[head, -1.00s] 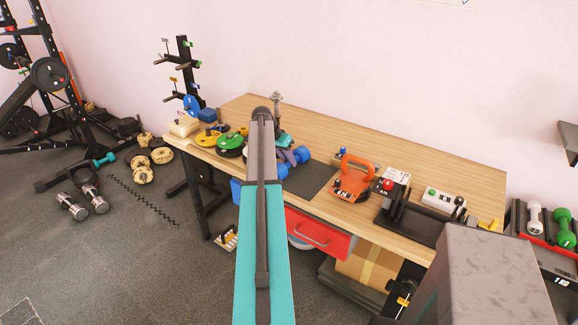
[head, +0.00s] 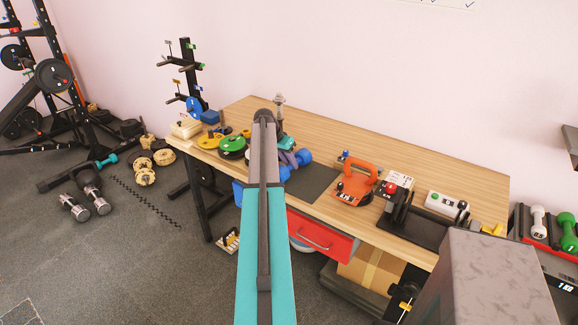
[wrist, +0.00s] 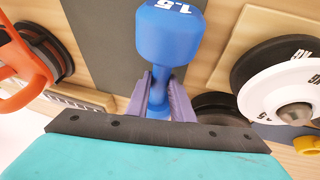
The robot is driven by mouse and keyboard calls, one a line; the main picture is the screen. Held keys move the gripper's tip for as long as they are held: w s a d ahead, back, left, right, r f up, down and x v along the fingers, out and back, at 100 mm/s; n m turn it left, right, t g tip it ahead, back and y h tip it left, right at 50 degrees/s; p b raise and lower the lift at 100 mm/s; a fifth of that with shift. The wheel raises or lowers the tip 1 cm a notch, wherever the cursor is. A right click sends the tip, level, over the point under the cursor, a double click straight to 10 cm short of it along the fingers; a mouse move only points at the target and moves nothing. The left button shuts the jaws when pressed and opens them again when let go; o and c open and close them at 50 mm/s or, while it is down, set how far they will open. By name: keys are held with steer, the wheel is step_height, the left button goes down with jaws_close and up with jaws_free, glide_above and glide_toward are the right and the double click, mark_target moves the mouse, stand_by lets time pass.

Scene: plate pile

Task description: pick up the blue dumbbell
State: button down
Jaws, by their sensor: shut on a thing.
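The blue dumbbell (head: 304,157) is over the near left part of the wooden table, by the dark mat, in the head view. In the wrist view the dumbbell (wrist: 168,38) shows one large head marked 1.5, with its handle between the purple fingers. My gripper (wrist: 160,92) is shut on the handle; it also shows in the head view (head: 289,158), partly behind my arm. The far end of the dumbbell is mostly hidden in the wrist view. I cannot tell whether the dumbbell touches the table.
Green (head: 232,146) and yellow (head: 210,141) weight plates lie left of my gripper on the table (head: 420,178). An orange kettlebell-like weight (head: 357,182) stands to the right. A dark mat (head: 312,184) lies bare between. A black plate rack (head: 187,75) rises at the left end.

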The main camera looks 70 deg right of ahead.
steer(key=shift+d+r, duration=0.1)
steer(key=shift+r, duration=0.2)
steer(key=shift+r+b, duration=0.8)
steer(key=shift+r, duration=0.65)
steer(key=s+a+b, duration=0.2)
steer(key=s+a, duration=0.2)
steer(key=a, duration=0.3)
steer(key=s+a+r+b, duration=0.1)
steer(key=s+a, duration=0.3)
steer(key=a, duration=0.2)
steer(key=shift+s+a+r+b, duration=0.2)
steer(key=shift+a+r+b, duration=0.1)
steer(key=shift+a+b, duration=0.1)
steer(key=shift+w, duration=0.1)
